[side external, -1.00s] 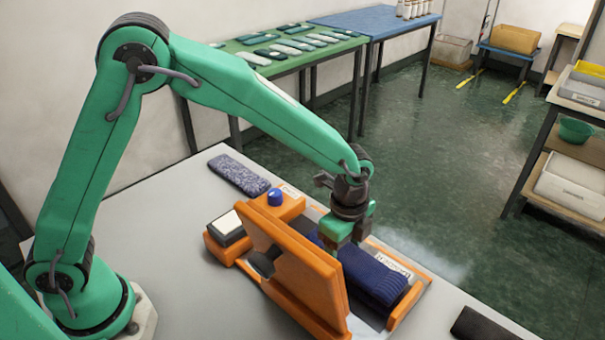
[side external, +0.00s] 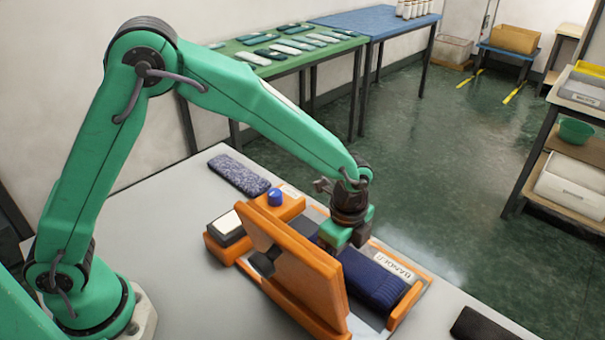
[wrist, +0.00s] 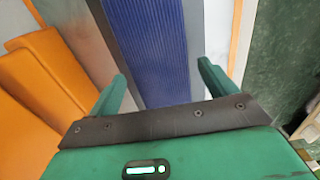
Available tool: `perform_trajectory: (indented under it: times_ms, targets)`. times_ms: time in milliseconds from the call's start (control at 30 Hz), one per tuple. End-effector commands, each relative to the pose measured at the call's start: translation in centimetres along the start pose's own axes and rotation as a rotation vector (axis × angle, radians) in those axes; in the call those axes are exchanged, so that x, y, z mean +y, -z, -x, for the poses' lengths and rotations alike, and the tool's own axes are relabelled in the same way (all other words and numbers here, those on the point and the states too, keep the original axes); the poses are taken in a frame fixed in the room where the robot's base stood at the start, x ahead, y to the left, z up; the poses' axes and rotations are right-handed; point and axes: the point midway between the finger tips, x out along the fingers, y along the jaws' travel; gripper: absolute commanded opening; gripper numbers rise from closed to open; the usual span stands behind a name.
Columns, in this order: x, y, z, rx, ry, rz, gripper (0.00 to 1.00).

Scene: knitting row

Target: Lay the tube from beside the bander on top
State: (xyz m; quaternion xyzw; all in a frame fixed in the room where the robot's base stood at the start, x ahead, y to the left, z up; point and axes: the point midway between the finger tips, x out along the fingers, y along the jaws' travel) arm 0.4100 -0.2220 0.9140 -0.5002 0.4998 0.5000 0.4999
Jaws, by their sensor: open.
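The bander is an orange machine (side external: 290,265) on the grey table, with its orange lid tilted up. A dark blue ribbed tube (side external: 375,281) lies in it behind the lid; it also shows in the wrist view (wrist: 152,45). A speckled blue-grey tube (side external: 239,175) lies flat on the table beside the bander, toward the back left. The lid hides part of the tube.
A blue knob (side external: 275,198) and a pale pad (side external: 226,224) are at the bander's left end. A dark flat item (side external: 485,326) lies at the table's front right. Bare table (side external: 170,250) lies between my base and the bander.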

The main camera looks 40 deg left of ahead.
Motion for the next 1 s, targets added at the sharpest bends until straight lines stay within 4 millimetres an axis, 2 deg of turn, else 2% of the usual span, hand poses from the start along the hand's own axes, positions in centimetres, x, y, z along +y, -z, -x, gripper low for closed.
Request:
perform_trajectory:
  times_ms: [267, 467, 800, 1000]
  targets:
    - [-0.1, 0.0, 1.3, 0.001, 0.002, 0.0, 0.84]
    - [-0.1, 0.1, 3.9, 0.002, 0.004, 0.0, 0.84]
    - [0.0, 0.0, 9.4, 0.001, 0.002, 0.0, 0.84]
    - [0.0, 0.0, 11.5, 0.001, 0.001, 0.0, 0.84]
